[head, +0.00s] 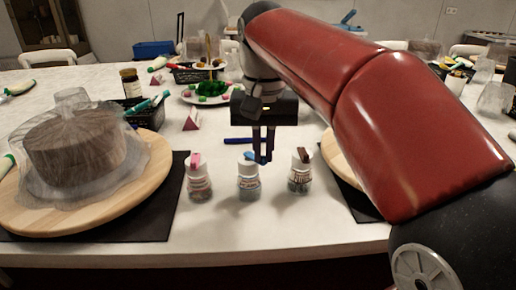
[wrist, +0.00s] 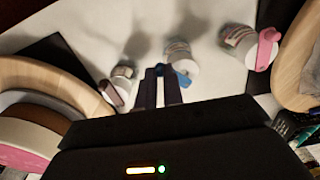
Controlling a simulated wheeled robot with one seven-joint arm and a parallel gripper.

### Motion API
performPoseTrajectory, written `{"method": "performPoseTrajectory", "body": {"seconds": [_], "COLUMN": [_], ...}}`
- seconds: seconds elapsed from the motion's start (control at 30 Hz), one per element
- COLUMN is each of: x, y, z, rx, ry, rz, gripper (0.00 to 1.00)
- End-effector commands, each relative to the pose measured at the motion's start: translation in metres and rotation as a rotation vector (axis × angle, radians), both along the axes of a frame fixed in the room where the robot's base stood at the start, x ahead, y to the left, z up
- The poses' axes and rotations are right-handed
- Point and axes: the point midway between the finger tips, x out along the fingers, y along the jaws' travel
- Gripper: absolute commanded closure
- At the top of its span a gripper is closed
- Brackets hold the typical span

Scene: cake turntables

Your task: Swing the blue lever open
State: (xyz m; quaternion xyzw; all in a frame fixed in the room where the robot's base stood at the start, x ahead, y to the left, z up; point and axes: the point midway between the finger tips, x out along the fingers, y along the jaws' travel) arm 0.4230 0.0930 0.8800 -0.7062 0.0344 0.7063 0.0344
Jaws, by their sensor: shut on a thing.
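The blue lever (head: 249,156) sits on the white lid of the middle jar (head: 248,186), and it also shows in the wrist view (wrist: 182,79). My gripper (head: 263,160) reaches down at the right side of that lid. Its two dark fingers (wrist: 160,72) are close together, with the blue lever's end at their tips; they hide part of it. The middle jar stands upright on the white table.
A jar with a pink lever (head: 199,182) stands to the left, and one with a brown lever (head: 300,174) to the right. A covered cake (head: 75,148) rests on a wooden turntable (head: 142,180) at the left. The table front is clear.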

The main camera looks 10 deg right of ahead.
Motion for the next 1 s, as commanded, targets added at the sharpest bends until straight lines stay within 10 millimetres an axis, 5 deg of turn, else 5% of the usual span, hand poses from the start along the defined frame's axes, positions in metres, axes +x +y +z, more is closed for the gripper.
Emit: {"method": "performPoseTrajectory", "body": {"seconds": [1.0], "x": [0.036], "y": [-0.017], "z": [0.000], "rx": [0.000], "ry": [0.000], "rz": [0.896], "gripper": [1.00]}}
